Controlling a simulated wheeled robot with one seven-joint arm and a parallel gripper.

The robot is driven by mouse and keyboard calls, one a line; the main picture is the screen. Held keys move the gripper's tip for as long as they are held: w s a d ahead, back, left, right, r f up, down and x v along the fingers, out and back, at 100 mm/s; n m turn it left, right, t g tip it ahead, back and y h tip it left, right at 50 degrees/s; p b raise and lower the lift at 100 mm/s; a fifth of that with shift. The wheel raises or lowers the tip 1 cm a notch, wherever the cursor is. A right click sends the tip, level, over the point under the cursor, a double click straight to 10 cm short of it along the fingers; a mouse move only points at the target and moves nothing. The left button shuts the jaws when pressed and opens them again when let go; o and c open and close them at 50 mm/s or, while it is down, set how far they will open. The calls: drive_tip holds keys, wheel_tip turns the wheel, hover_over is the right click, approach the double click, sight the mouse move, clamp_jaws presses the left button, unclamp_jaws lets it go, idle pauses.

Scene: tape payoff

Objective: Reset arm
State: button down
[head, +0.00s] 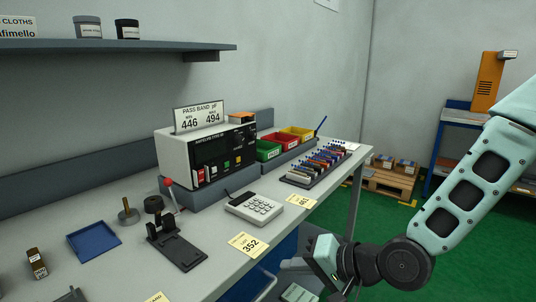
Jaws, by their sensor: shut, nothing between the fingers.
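My gripper (314,268) is at the lower middle of the head view, at the end of my pale green arm. It is beside the front edge of the grey workbench (215,257), apart from the things on it. The jaws are shut and nothing shows between them. The fingers are small in this view and partly hidden by the gripper body.
On the bench are a tester (207,152), a keypad (254,208), a black lever fixture (177,245), a blue tray (94,242), coloured bins (296,133) and a component rack (318,166). A pallet (388,182) stands on the green floor at the right.

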drive_tip(key=s+d+r+n+g+h+p, duration=0.2)
drive_tip(key=s+d+r+n+h, duration=0.1)
drive_tip(key=s, duration=0.3)
drive_tip(key=s+d+r+n+g+h+p, duration=0.2)
drive_tip(key=s+d+r+n+h, duration=0.1)
drive_tip(key=s, duration=0.4)
drive_tip(key=s+d+r+n+g+h+p, duration=0.2)
drive_tip(key=s+d+r+n+h, duration=0.1)
drive_tip(key=s, duration=0.4)
wheel_tip(320, 180, up, 2)
drive_tip(key=shift+s+r+n+h, duration=0.2)
drive_tip(key=shift+s+n+h, duration=0.05)
drive_tip(key=shift+n+h, duration=0.3)
